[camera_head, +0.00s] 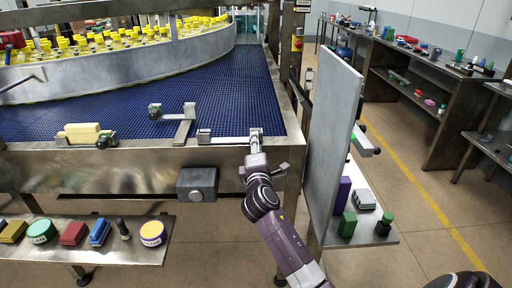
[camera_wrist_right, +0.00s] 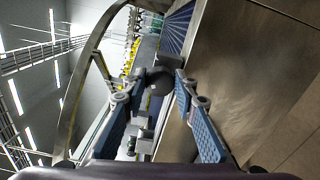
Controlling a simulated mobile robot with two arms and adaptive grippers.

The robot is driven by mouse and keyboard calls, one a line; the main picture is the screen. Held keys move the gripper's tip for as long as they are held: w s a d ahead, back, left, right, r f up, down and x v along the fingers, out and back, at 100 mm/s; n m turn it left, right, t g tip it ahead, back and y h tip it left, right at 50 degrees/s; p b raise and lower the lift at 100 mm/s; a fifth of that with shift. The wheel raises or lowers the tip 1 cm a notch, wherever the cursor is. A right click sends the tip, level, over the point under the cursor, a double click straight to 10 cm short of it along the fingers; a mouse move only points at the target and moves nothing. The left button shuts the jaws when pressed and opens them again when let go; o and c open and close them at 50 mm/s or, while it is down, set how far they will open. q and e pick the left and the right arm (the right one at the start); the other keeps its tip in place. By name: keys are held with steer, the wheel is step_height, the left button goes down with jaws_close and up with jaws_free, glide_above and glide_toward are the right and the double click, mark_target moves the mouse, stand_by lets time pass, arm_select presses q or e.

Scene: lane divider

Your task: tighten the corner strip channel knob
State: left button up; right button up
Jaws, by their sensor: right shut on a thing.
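The corner strip channel (camera_head: 228,140) is a light grey bar at the near right corner of the blue conveyor belt (camera_head: 240,85). My right gripper (camera_head: 256,141) reaches up to its right end from below. In the right wrist view a dark round knob (camera_wrist_right: 159,80) shows between the tips of my right gripper (camera_wrist_right: 166,86). The gripper is shut on this knob. In the head view the gripper mostly hides the knob.
A bracket with a dark knob (camera_head: 155,111) and a yellow block (camera_head: 82,128) stand to the left. A grey box (camera_head: 197,184) is on the front frame. A tall grey panel (camera_head: 334,150) stands right of my arm. A shelf (camera_head: 90,255) holds several small items at lower left.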

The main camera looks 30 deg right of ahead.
steer(key=shift+f+m+b, duration=0.15)
steer(key=shift+m+b, duration=0.2)
steer(key=shift+m, duration=0.8)
steer(key=shift+f+m+b, duration=0.15)
steer(key=shift+m+b, duration=0.15)
steer(key=shift+m, duration=0.85)
steer(key=o, duration=1.2)
steer(key=shift+r, duration=0.15)
steer(key=shift+c, duration=0.2)
steer(key=v, duration=1.2)
steer(key=shift+a, duration=0.1)
